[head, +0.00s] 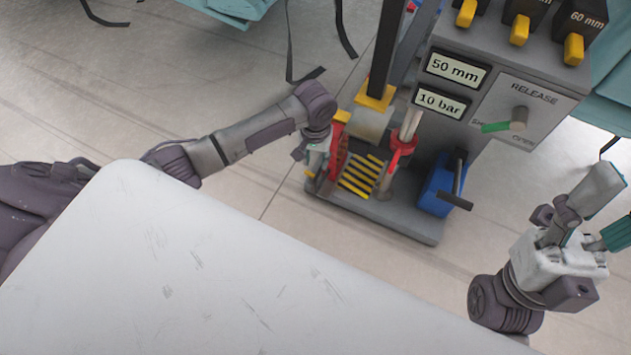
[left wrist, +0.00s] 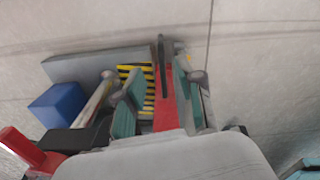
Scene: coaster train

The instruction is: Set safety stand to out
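The red safety stand (head: 339,150) is at the left side of the press's base, beside the yellow-and-black striped plate (head: 361,176). In the left wrist view a red part that looks like this stand (left wrist: 167,108) lies between the two teal finger pads, with a dark bar above it. My left gripper (head: 317,165) is at the stand, seen edge-on in the head view. Its fingers (left wrist: 158,92) are apart, and a gap shows beside the red part; contact is unclear. My right gripper (head: 607,208) is open and empty at the far right.
The press's grey panel (head: 540,115) carries displays, a green-tipped release lever (head: 497,127) and yellow-handled switches. A blue box with a black lever (head: 440,188) stands right of the plate. A pale worktop (head: 180,260) fills the lower left. Open floor surrounds the base.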

